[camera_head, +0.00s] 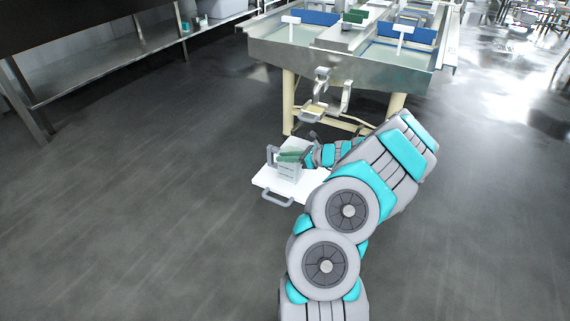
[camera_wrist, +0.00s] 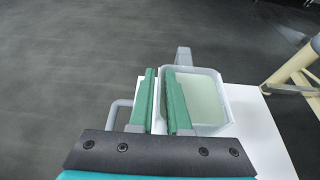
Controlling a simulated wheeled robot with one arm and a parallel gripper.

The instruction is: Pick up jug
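The jug (camera_head: 287,171) is a pale, translucent, box-shaped container with a grey handle. It stands upright on a white board. In the wrist view the open-topped jug (camera_wrist: 207,98) is right of centre, with a pale surface inside. My gripper (camera_head: 291,155) has green fingers and is at the jug's top. In the wrist view, my gripper's fingers (camera_wrist: 161,72) are a small gap apart, with the jug's left wall between them. The right finger overlaps the jug's opening and the left finger is outside it. I cannot see whether either touches the wall.
The white board (camera_head: 270,180) has a grey handle (camera_head: 277,198) at its front edge. A steel vat table (camera_head: 345,62) on cream legs stands just behind, with a valve (camera_head: 322,82) hanging from its front. A steel shelf (camera_head: 130,55) is at the left. The dark floor is clear around.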

